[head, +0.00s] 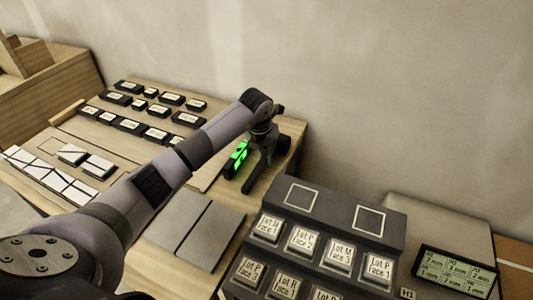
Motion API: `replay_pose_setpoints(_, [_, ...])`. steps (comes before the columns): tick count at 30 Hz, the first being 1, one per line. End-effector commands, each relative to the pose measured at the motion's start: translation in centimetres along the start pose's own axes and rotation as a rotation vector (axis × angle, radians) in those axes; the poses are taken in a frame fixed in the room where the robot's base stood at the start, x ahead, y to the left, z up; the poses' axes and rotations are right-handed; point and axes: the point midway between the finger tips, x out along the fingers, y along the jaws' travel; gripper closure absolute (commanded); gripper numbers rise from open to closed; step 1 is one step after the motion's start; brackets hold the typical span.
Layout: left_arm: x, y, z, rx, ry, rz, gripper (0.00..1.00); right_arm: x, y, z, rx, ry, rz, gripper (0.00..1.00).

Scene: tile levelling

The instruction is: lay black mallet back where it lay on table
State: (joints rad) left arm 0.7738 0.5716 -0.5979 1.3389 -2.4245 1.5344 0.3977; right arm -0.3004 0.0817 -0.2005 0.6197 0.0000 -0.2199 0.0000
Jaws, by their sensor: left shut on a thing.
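My left gripper (250,170) reaches over the right end of the wooden table (215,215), fingers pointing down. It is shut on a dark thing that looks like the black mallet (284,143). A dark block shape, probably its head, shows just right of and behind the gripper. The handle is mostly hidden by the fingers, and I cannot tell whether the mallet touches the table. A bright green patch (240,155) shows at the left finger. My right gripper is out of view.
Several labelled dark blocks (130,125) stand in rows at the table's back left. White tiles (75,155) lie at the left, grey slabs (190,225) in front. A dark labelled rack (330,240) and a green display (455,272) stand at the right. The wall is close behind.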

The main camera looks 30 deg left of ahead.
Motion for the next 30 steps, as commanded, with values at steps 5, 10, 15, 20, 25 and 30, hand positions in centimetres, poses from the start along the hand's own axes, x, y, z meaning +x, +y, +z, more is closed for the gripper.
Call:
replay_pose_setpoints(5, [0.0,0.0,0.0,0.0,0.0,0.0,0.72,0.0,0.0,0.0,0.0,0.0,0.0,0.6])
replay_pose_setpoints(10, [0.0,0.0,0.0,0.0,0.001,0.0,0.61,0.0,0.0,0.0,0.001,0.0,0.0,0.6])
replay_pose_setpoints(15, [0.1,0.0,-0.1,0.0,0.002,0.0,0.59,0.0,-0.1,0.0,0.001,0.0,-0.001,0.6])
replay_pose_setpoints(20, [0.1,0.0,-0.2,0.0,0.005,0.001,0.59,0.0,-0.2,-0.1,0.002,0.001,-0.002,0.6])
replay_pose_setpoints(25, [-1.6,0.0,0.0,0.0,0.001,0.0,0.59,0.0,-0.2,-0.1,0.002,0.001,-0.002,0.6])
replay_pose_setpoints(30, [-5.1,0.1,0.1,0.001,-0.002,0.001,0.59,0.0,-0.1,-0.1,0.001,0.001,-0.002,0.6])
